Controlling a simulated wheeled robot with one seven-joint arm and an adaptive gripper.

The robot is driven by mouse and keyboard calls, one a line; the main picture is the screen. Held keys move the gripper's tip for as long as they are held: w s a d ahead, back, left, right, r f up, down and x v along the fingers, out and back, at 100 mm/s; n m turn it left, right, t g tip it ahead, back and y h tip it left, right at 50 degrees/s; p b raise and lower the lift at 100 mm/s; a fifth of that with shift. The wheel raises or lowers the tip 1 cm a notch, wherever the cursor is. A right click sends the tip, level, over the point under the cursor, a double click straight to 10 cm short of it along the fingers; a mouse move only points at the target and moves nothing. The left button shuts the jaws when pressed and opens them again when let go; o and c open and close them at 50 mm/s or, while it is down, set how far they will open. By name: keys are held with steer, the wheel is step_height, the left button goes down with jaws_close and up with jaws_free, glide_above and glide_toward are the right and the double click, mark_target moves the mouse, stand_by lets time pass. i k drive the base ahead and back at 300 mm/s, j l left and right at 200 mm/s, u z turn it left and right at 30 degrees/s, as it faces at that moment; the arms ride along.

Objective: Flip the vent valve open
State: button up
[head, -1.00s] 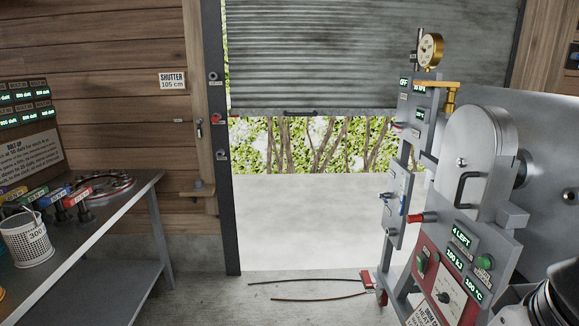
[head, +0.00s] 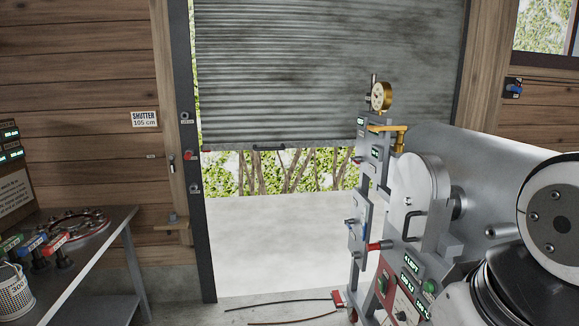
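A steel machine with a round-fronted drum (head: 420,185) stands at the right in the head view. A brass pipe fitting with a yellow bar (head: 388,128) sticks out near its top, below a brass dial gauge (head: 381,97). I cannot tell for sure which part is the vent valve; the brass fitting looks the most like a valve. A red-handled lever (head: 378,246) and a blue handle (head: 351,224) sit lower on the machine. My gripper is out of view; only links of my arm show at the lower right, apart from the fitting in the picture.
A bench (head: 118,222) with a flanged ring (head: 78,228), coloured blocks and a perforated bucket (head: 12,295) stands at the left. A partly raised shutter (head: 320,70) hangs behind. Tongs-like rods (head: 285,308) lie on the floor by the machine. The floor mid-picture is otherwise clear.

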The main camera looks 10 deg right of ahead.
mark_target(356, 162)
steer(key=u, duration=0.7)
steer(key=i, duration=2.45)
steer(key=z, duration=0.8)
